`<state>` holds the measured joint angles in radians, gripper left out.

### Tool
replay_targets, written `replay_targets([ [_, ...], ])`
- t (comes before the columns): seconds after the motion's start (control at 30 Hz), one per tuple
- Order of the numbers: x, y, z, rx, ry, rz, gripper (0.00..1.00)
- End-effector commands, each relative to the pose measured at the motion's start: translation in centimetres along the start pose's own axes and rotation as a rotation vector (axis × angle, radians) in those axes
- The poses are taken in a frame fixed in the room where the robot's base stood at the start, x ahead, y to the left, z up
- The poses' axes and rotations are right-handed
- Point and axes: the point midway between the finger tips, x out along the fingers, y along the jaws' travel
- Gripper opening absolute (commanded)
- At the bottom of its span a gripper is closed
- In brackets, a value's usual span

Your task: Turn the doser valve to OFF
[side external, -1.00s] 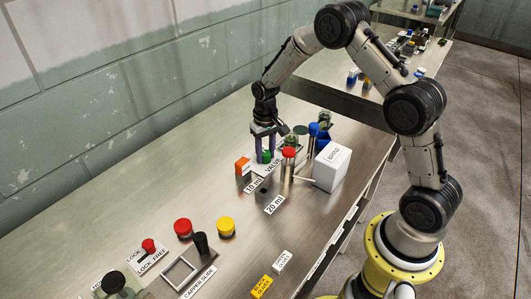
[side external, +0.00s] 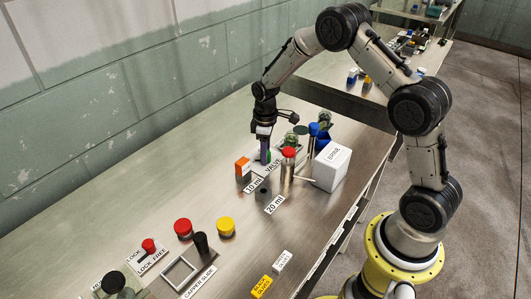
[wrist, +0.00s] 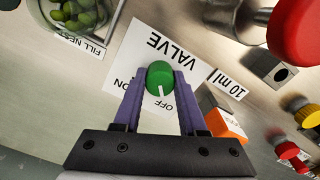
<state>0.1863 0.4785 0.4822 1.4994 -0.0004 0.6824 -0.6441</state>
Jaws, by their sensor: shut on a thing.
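The doser valve is a green round knob (wrist: 158,72) with a white pointer line, on a white plate (wrist: 146,36) marked VALVE, ON and OFF. In the wrist view my gripper (wrist: 160,76) has its two purple fingers closed on opposite sides of the knob. The white line on the knob points towards the word OFF, which lies between the fingers. The word ON is partly hidden behind the left finger. In the side view my gripper (side external: 264,157) is down at the valve and largely hides the knob.
An orange-topped block (side external: 243,168) stands close beside the gripper, near the 10 ml label (side external: 254,185). A red-topped post (side external: 289,152) and a white BRINE box (side external: 331,166) stand to the right. A fill nest (wrist: 70,15) with green items lies beyond the plate.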

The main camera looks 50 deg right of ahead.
Motion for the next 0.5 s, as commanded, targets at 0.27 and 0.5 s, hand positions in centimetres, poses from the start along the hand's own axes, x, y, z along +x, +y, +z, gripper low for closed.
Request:
replay_targets([
  [0.27,-0.19,0.07,-0.14,-0.071,0.004,0.003,0.00],
  [0.5,-0.20,0.07,-0.15,-0.083,0.004,0.003,0.00],
])
